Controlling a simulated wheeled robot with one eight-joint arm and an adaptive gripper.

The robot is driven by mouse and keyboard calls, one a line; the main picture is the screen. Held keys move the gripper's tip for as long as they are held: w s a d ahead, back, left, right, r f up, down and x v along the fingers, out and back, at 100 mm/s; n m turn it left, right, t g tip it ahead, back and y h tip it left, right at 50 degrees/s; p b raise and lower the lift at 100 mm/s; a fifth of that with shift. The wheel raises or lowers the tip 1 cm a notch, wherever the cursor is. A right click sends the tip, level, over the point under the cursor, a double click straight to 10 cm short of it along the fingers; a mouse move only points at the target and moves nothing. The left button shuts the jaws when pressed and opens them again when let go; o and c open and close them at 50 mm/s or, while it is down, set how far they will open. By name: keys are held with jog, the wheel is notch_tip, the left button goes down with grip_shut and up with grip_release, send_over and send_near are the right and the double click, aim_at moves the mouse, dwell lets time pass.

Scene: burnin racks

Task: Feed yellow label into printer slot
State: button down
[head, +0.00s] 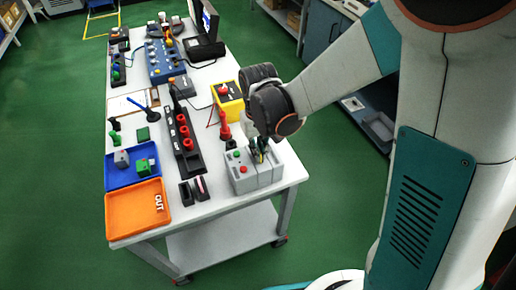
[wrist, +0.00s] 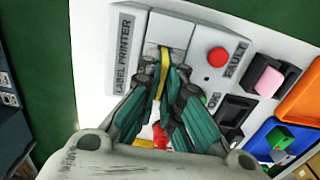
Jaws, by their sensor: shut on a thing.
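The label printer (head: 244,183) is a grey box at the table's near right corner, with a red and a green button on top. In the wrist view the printer (wrist: 123,50) shows its name plate, a pale square panel and a red FAULT button (wrist: 218,57). My gripper (wrist: 167,83) is shut on the yellow label (wrist: 164,62), a narrow strip between the teal fingers. The label's far end reaches the panel's lower edge; I cannot tell whether it is inside a slot.
Two black holders (head: 193,190), one with a pink piece, stand left of the printer. An orange OUT tray (head: 125,220) and a blue tray (head: 114,179) lie at the table's left. A black strip with red knobs (head: 183,140) and a yellow box (head: 228,101) stand behind.

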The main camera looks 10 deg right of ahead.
jog(key=shift+f, duration=0.35)
jog(key=c, duration=1.7)
grip_release()
jog(key=shift+r, duration=3.75)
jog(key=s+d+r+m+t, duration=0.1)
jog(key=s+d+r+t, duration=0.1)
jog(key=s+d+r, duration=0.1)
jog(key=s+d+r+m+t, duration=0.1)
jog(key=s+d+r+t, duration=0.1)
jog(key=s+d+r, duration=0.2)
jog(key=s+d+r+m+t, duration=0.1)
jog(key=s+d+r+t, duration=0.2)
jog(key=s+d, duration=0.3)
jog(key=shift+d+r, duration=0.45)
jog(key=shift+d, duration=0.15)
